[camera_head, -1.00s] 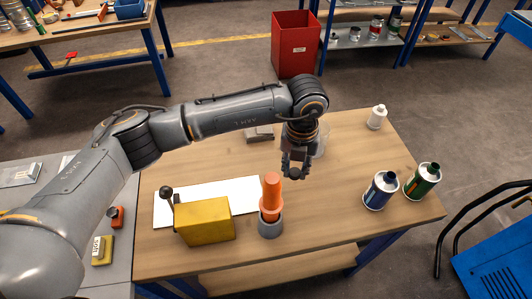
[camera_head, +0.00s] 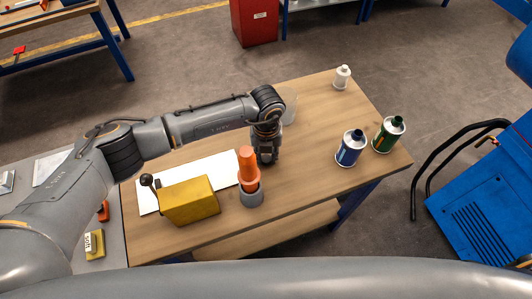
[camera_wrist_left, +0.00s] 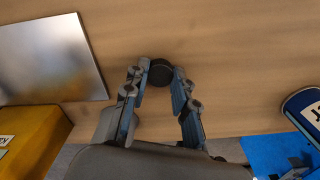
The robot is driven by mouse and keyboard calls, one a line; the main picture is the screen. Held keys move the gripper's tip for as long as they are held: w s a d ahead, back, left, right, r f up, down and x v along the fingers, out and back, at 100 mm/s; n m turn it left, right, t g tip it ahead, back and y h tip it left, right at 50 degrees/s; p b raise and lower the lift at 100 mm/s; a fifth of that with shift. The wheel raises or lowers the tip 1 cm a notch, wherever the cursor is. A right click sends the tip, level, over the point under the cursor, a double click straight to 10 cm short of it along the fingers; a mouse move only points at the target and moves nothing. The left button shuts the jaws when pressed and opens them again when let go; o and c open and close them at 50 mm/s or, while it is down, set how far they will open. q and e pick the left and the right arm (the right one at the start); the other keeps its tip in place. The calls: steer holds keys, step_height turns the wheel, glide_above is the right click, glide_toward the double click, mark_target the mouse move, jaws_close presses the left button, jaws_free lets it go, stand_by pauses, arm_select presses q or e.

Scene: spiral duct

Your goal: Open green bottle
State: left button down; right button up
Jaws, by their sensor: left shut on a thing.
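The green bottle (camera_head: 387,138) stands upright near the right edge of the wooden table, beside the blue bottle (camera_head: 350,150). I cannot tell clearly whether its dark top is a cap or a bare neck. My left gripper (camera_head: 266,156) points down at the table's middle, well left of both bottles and just behind the orange cone-shaped thing. In the left wrist view its fingertips (camera_wrist_left: 160,73) are shut on a small dark round cap (camera_wrist_left: 161,72). I cannot tell whether the cap touches the table. The blue bottle also shows at that view's right edge (camera_wrist_left: 303,108). My right gripper is out of view.
The orange cone (camera_head: 247,168) sits in a grey ring base (camera_head: 251,195). A yellow box (camera_head: 190,201) lies by a white sheet (camera_head: 218,169). A small white bottle (camera_head: 342,77) stands at the back right. The table between gripper and bottles is clear.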

arm_select(q)
steer(key=shift+f, duration=0.15)
steer(key=c, duration=1.1)
jaws_free()
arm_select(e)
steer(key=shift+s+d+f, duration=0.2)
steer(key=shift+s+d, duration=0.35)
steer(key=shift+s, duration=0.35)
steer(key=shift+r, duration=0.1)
